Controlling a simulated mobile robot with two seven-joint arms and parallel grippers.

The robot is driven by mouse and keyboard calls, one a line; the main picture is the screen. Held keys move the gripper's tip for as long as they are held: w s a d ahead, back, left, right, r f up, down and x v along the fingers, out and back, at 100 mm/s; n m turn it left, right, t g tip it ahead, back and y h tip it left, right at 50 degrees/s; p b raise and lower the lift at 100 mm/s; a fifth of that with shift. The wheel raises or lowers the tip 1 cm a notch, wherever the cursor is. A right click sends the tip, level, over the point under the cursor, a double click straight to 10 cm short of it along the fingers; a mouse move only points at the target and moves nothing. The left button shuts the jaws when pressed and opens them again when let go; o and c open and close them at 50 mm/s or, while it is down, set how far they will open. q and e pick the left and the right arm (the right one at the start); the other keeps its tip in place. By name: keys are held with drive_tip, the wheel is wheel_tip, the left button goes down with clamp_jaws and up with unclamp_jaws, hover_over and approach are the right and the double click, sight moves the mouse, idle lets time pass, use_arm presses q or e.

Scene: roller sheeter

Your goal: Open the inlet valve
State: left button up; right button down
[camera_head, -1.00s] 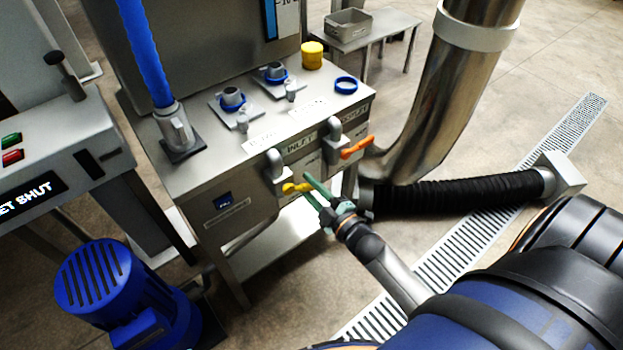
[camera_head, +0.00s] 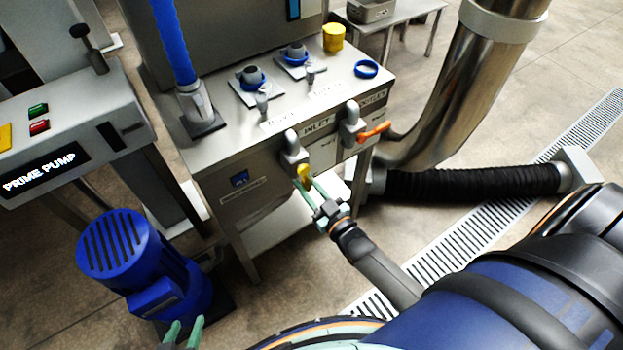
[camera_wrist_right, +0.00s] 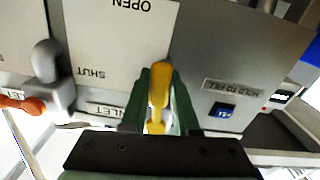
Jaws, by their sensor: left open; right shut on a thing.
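The inlet valve (camera_head: 293,150) is a grey fitting on the front of the steel cabinet, under the INLET label. Its yellow lever (camera_head: 304,171) hangs roughly downward in the head view. My right gripper (camera_head: 313,188) is shut on this lever, its green fingers on either side. In the right wrist view the yellow lever (camera_wrist_right: 160,88) stands between the fingers and points up the picture, beside a plate (camera_wrist_right: 118,45) marked OPEN at the top and SHUT lower left. My left gripper (camera_head: 184,331) is open and empty at the bottom edge, mostly cut off.
A second valve with an orange lever (camera_head: 374,132) is just right of the inlet valve. The control panel display (camera_head: 40,172) at left reads PRIME PUMP. A blue motor (camera_head: 120,250) stands on the floor below. A black hose (camera_head: 470,182) runs to the right.

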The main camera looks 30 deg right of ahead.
drive_tip(key=shift+a+m, duration=0.35)
drive_tip(key=shift+m, duration=0.35)
drive_tip(key=shift+a, duration=0.1)
drive_tip(key=c, duration=0.7)
unclamp_jaws()
drive_tip(key=shift+o, duration=0.2)
drive_tip(key=s+d+p, duration=0.1)
drive_tip(key=s, duration=1.1)
drive_tip(key=shift+s, duration=0.3)
